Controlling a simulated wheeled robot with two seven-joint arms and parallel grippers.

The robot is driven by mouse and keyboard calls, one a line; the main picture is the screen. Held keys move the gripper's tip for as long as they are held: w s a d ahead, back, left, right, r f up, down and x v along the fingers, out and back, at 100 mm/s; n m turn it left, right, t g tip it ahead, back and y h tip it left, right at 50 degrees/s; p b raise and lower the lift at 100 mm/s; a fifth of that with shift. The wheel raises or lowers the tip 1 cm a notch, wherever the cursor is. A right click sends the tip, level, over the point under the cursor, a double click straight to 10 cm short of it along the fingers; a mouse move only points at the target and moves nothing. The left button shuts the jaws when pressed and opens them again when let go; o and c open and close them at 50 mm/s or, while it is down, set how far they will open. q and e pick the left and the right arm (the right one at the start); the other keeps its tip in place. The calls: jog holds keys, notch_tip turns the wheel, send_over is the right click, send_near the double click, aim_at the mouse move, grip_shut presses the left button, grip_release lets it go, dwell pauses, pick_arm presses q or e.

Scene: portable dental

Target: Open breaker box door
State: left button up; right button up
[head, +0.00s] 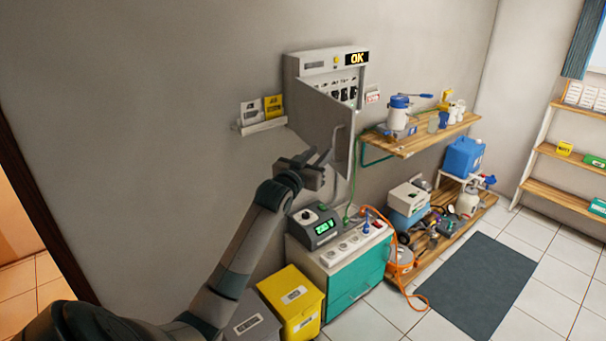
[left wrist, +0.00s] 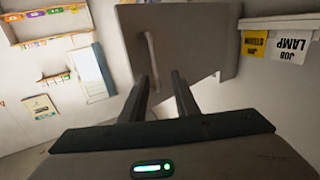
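The breaker box (head: 326,68) is mounted on the wall and shows a row of dark switches inside. Its grey door (head: 320,118) stands partly open, swung out from the box. The door has a pale vertical handle (head: 338,137), which also shows in the left wrist view (left wrist: 152,50). My left gripper (head: 318,160) is in front of the door's lower part, near the handle. I cannot tell whether a finger touches the door. My right gripper is not in view.
A small card ledge (head: 262,126) is on the wall left of the door. A wooden shelf (head: 425,138) with containers is to the right. A dark mat (head: 480,285) lies on the floor.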

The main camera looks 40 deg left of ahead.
pick_arm(q)
jog(key=b+v, duration=0.2)
jog(key=v, duration=0.7)
jog(key=shift+s, duration=0.1)
dwell(0.3)
